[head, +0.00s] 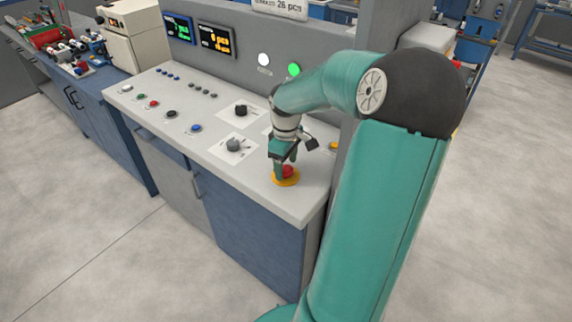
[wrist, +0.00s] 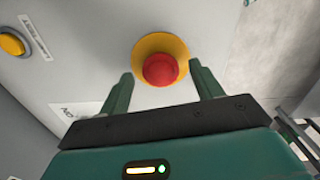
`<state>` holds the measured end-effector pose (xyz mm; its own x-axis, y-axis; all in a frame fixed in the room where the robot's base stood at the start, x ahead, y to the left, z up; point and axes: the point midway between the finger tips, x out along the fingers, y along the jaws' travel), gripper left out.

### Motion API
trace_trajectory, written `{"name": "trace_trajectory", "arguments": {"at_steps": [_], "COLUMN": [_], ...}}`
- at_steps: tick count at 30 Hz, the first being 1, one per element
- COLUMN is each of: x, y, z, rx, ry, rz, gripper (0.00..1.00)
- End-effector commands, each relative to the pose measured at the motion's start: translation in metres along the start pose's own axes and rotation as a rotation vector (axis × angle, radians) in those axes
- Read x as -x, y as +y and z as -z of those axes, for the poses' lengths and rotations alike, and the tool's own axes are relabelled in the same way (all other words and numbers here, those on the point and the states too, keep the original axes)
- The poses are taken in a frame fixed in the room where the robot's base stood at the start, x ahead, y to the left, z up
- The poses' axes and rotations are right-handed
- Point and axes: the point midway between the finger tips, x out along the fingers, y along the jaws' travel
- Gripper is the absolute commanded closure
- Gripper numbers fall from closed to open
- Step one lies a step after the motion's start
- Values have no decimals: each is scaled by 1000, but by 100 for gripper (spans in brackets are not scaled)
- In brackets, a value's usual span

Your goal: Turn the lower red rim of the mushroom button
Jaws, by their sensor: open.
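The red mushroom button (wrist: 160,69) sits on a round yellow base (wrist: 174,44) on the light grey panel. In the head view the red button (head: 288,171) and yellow base (head: 287,181) are near the panel's front right corner. My gripper (wrist: 160,76) is open, with one finger on each side of the red button. In the wrist view small gaps show between the fingers and the red rim. In the head view my gripper (head: 286,168) points down at the button and partly covers it. The lower side of the rim is hard to make out.
The panel (head: 265,203) also carries a grey rotary knob (head: 233,145), a black knob (head: 241,110), a blue button (head: 196,128) and several small buttons. A yellow button (wrist: 12,44) shows at left in the wrist view. The panel's edge lies close to the red button.

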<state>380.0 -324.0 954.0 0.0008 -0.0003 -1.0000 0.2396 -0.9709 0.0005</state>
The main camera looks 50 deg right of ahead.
Motion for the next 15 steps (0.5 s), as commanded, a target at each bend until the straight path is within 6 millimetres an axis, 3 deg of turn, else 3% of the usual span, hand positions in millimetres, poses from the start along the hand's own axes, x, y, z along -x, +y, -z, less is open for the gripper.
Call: {"name": "trace_trajectory", "arguments": {"at_steps": [11, 15], "x": [-8, -8], "y": [0, 0], "z": [0, 0], "rx": [0, 0], "ry": [0, 0], "rz": [0, 0], "gripper": [35, 63]}}
